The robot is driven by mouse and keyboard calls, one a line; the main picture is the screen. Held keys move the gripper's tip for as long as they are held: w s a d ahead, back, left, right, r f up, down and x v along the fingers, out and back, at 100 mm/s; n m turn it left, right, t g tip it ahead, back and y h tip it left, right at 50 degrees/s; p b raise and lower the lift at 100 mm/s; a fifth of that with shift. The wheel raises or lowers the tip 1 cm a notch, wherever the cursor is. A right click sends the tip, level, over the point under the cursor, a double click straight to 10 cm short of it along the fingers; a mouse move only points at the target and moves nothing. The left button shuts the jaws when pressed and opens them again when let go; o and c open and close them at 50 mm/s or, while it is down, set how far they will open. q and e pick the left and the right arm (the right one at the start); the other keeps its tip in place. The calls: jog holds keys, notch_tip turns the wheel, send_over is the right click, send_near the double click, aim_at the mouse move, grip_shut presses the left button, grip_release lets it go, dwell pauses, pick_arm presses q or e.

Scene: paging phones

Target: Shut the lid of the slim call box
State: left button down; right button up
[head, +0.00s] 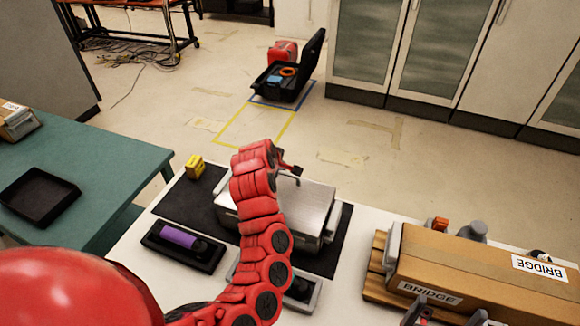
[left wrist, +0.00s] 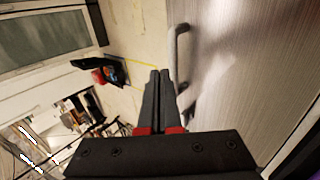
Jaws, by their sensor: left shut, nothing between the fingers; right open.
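The slim call box (head: 312,222) is a flat grey metal case on a dark mat, partly hidden behind my left arm. Its brushed-metal lid (left wrist: 235,60) lies roughly flat over the body in the head view; I cannot tell whether a small gap remains. A thin bar handle (left wrist: 180,55) stands at the lid's far edge. My left gripper (left wrist: 158,75) is shut and empty, close to the lid and handle; contact is unclear. In the head view its fingers are mostly hidden behind the wrist. My right gripper (head: 446,316) is open at the bottom edge, partly cut off, in front of the cardboard box.
A black tray with a purple cylinder (head: 180,237) and a yellow block (head: 194,167) stand left of the call box. A cardboard box marked BRIDGE (head: 470,262) fills the right. A grey tray (head: 312,300) is partly behind my arm. A green table (head: 100,165) stands left.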

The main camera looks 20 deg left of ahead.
pick_arm(q)
jog(key=shift+x, duration=0.8)
jog(key=shift+w+f+b, duration=0.1)
jog(key=shift+f+b, duration=0.2)
jog(key=shift+w+f, duration=0.1)
jog(key=shift+w, duration=0.15)
